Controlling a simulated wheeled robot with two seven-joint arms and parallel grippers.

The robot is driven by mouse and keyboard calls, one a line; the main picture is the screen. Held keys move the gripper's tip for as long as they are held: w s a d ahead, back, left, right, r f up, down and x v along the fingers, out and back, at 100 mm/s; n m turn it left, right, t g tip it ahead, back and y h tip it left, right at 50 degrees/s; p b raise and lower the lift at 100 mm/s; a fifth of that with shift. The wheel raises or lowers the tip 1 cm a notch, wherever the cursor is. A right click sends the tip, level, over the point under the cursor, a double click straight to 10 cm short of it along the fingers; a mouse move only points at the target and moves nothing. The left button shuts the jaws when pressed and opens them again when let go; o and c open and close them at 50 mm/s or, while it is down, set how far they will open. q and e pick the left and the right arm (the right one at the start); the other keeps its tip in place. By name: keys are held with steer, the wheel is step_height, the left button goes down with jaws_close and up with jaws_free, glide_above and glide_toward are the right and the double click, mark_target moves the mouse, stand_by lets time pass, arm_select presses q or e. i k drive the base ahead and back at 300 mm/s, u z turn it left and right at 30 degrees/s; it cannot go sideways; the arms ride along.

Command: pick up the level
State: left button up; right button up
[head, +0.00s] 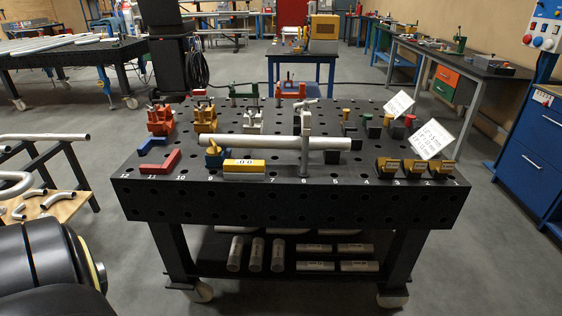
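The level (244,175) is a short yellow block with a pale display face showing dark digits. It lies near the front edge of the black perforated welding table (330,203), left of the middle. A long silver tube (270,142) runs left to right just behind it. A blue and yellow clamp piece (214,156) stands close to its left. Neither gripper shows in the head view.
Red angle pieces (158,162) are at the table's left. An upright clamp (306,130) rises over the tube. Dark yellow-topped blocks (388,168) line the front right. A side bench (68,206) holds bent tubes.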

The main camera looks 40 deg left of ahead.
mark_target(234, 170)
steer(key=u, duration=0.15)
steer(key=i, duration=1)
steer(key=u, duration=0.65)
